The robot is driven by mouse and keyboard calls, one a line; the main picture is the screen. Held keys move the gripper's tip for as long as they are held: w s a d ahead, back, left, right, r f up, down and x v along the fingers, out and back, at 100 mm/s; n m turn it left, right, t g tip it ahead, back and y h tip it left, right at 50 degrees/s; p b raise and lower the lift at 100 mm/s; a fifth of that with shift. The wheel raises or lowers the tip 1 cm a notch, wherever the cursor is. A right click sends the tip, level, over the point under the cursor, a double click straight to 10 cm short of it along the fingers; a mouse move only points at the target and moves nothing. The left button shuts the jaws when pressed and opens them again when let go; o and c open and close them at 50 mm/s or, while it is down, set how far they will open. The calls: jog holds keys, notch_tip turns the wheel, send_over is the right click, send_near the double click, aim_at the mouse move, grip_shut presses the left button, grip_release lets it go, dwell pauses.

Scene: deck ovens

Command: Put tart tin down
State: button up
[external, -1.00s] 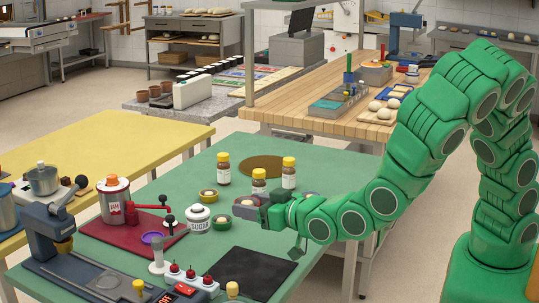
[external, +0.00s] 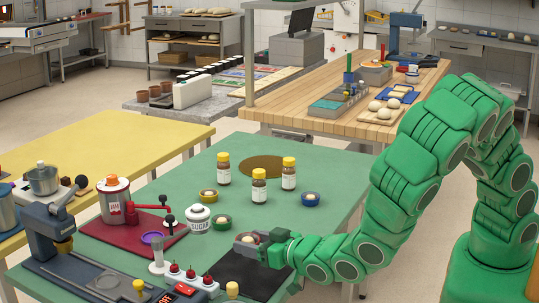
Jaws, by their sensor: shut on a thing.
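My gripper (external: 262,243) is shut on a grey tart tin (external: 245,247) with a pale filling. It holds the tin at the far edge of the black mat (external: 245,278), on the green table. I cannot tell whether the tin touches the surface.
Yellow-capped jars (external: 259,190) and a round brown mat (external: 262,160) are farther back. The sugar pot (external: 198,220) is to the left, near a red mat (external: 120,232). A white block with red knobs (external: 190,277) is at the front left. The green table's right part (external: 335,175) is clear.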

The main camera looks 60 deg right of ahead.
aim_at(254, 274)
jog(key=shift+f, duration=3.3)
jog(key=o, duration=1.1)
jog(key=shift+f, duration=0.1)
jog(key=shift+v, duration=3.6)
jog(key=shift+o, duration=0.6)
jog(key=shift+s, duration=0.15)
